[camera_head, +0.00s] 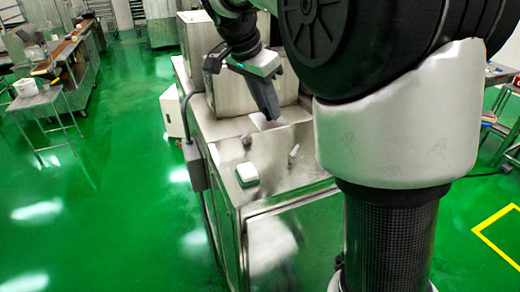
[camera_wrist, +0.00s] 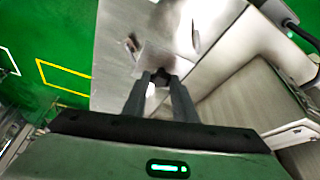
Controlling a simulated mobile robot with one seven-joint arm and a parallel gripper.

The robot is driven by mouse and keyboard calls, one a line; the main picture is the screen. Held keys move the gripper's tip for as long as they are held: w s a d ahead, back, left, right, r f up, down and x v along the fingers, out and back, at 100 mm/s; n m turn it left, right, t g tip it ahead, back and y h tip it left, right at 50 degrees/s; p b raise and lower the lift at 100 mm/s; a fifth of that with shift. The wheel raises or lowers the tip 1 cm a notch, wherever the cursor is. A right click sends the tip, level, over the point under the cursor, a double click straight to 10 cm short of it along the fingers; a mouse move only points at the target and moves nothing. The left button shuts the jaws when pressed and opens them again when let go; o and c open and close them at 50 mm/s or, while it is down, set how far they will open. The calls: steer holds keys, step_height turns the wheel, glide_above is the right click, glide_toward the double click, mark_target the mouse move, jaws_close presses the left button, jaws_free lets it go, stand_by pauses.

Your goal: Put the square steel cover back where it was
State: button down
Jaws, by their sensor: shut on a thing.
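My gripper (camera_head: 273,115) reaches down over the steel top of the machine. In the wrist view my gripper's fingers (camera_wrist: 160,82) are close together on a small dark part, seemingly the knob of the square steel cover (camera_wrist: 166,58). The cover is a pale, flat plate just beyond the fingertips, at or just above the steel top. In the head view only a small part of the cover (camera_head: 259,121) shows beside the fingers. I cannot tell whether it touches the surface beneath it.
The machine's steel top (camera_head: 285,177) carries small metal fittings and a white-and-green box (camera_head: 248,174). Tall steel housings (camera_head: 232,93) stand behind my gripper. A grey control box (camera_head: 194,166) hangs on the machine's left side. Green floor is open to the left.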

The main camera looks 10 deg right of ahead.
mark_target(261, 123)
step_height(261, 123, down, 10)
steer(key=shift+r+b, duration=0.1)
steer(key=shift+b, duration=0.35)
steer(key=c, duration=1.4)
jaws_free()
steer(key=shift+c, duration=0.2)
steer(key=shift+r, duration=0.1)
steer(key=shift+r, duration=0.2)
steer(key=p+v, duration=0.1)
steer(key=v, duration=0.9)
steer(key=shift+r, duration=0.3)
steer(key=s+d+f+n+t+y, duration=0.1)
steer(key=s+f+n+y, duration=0.1)
steer(key=s+n, duration=0.4)
steer(key=s+d+f+n+t+y, duration=0.2)
steer(key=s+n, duration=0.4)
steer(key=s, duration=1.1)
steer(key=shift+d+f, duration=0.25)
steer(key=shift+f, duration=0.2)
